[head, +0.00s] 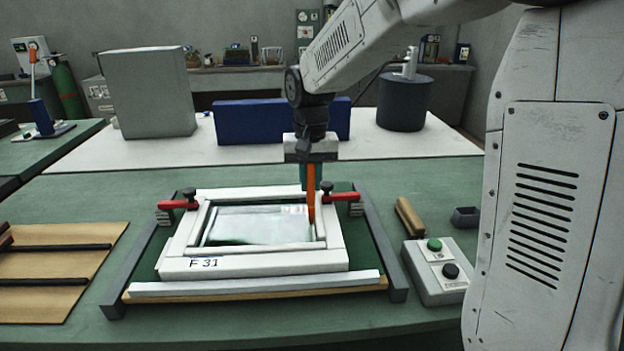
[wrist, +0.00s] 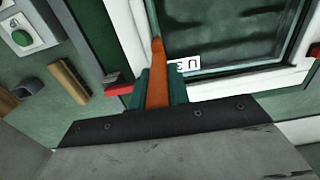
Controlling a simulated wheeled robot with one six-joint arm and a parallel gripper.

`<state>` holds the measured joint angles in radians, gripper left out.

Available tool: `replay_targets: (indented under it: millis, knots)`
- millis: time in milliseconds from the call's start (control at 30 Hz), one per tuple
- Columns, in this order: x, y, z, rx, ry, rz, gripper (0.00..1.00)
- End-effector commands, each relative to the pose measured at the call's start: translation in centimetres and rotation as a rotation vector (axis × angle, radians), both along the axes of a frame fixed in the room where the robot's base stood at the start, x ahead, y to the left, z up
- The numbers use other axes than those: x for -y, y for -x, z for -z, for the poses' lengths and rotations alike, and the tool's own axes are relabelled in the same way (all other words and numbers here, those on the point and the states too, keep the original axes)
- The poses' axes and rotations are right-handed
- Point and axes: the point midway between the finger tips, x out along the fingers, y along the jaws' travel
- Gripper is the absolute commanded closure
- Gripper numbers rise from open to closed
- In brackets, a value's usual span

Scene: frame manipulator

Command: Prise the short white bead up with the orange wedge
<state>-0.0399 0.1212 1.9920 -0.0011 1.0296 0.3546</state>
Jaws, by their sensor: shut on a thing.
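My gripper (head: 311,182) is shut on the orange wedge (head: 311,205), which points down at the right inner edge of the white frame (head: 165,268) marked F 31. In the wrist view the wedge (wrist: 157,75) stands between the teal fingers (wrist: 158,92). Its tip lies over the frame's inner edge, by a narrow dark line. The short white bead (head: 319,231) runs along the right side of the glass pane (head: 262,228), close to the wedge tip. I cannot tell whether the tip touches the bead or sits in the gap. The bead looks seated.
Red clamps (head: 179,204) (head: 342,197) hold the frame at left and right. A control box (head: 438,270) with green and black buttons and a wooden-handled tool (head: 409,217) lie to the right. A wooden board (head: 55,262) with dark rails is at left.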

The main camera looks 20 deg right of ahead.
Motion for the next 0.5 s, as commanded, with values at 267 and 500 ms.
replay_targets:
  millis: [267, 500]
  knots:
    - [-0.7, -0.2, -0.1, 0.001, -0.001, -0.001, 1.00]
    - [-0.7, -0.3, -1.9, 0.003, -0.001, 0.000, 1.00]
